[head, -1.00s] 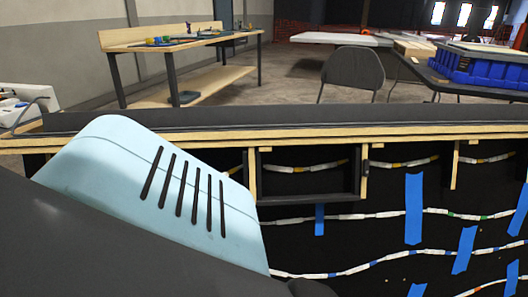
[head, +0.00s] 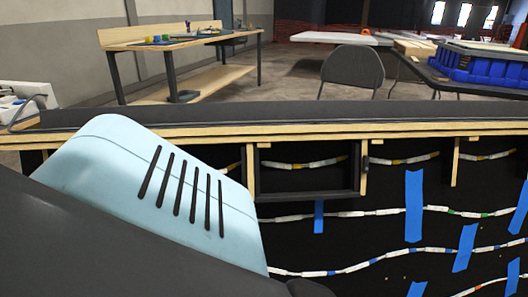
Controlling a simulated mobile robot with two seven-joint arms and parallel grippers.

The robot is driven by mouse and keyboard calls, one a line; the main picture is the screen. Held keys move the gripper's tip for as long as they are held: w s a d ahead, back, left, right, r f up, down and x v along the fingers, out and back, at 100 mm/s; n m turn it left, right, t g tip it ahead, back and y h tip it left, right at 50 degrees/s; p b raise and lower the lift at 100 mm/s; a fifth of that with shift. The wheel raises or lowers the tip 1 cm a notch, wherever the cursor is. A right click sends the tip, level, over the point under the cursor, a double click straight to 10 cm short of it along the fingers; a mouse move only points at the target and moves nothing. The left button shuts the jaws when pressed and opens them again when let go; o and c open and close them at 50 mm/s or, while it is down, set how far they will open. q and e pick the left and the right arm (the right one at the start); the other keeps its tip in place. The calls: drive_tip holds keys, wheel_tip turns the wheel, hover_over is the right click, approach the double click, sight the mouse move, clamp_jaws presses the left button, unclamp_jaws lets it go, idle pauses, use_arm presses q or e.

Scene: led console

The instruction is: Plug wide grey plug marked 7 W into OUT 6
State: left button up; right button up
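Neither the wide grey plug marked 7 W nor the OUT 6 socket can be made out in the head view. Neither gripper is in the picture. A light blue slotted link and a dark link of my own body fill the lower left and hide what lies behind them. A white device (head: 38,92) with a grey cable is cut off by the left edge; no markings on it can be read.
A long wooden frame with a dark top (head: 300,113) crosses the view. Its black lower panel carries strings of white segments and blue tape strips (head: 414,205). Behind stand a wooden workbench (head: 180,40), a dark chair (head: 351,70) and a blue crate (head: 480,68).

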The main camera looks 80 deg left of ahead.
use_arm(q)
drive_tip(key=shift+f, duration=0.1)
use_arm(e)
drive_tip(key=shift+s, duration=0.45)
drive_tip(key=shift+w, duration=0.4)
use_arm(q)
drive_tip(key=shift+f, duration=0.35)
use_arm(e)
drive_tip(key=shift+f, duration=0.3)
drive_tip(key=shift+s, duration=0.45)
use_arm(q)
drive_tip(key=shift+f+b, duration=0.25)
drive_tip(key=shift+b, duration=0.15)
use_arm(e)
drive_tip(key=shift+w+f, duration=0.1)
drive_tip(key=shift+f, duration=0.15)
drive_tip(key=shift+w+d+f, duration=0.1)
drive_tip(key=shift+w, duration=0.2)
use_arm(q)
drive_tip(key=shift+d+f, duration=0.1)
drive_tip(key=shift+f, duration=0.05)
use_arm(e)
drive_tip(key=shift+s+f, duration=0.1)
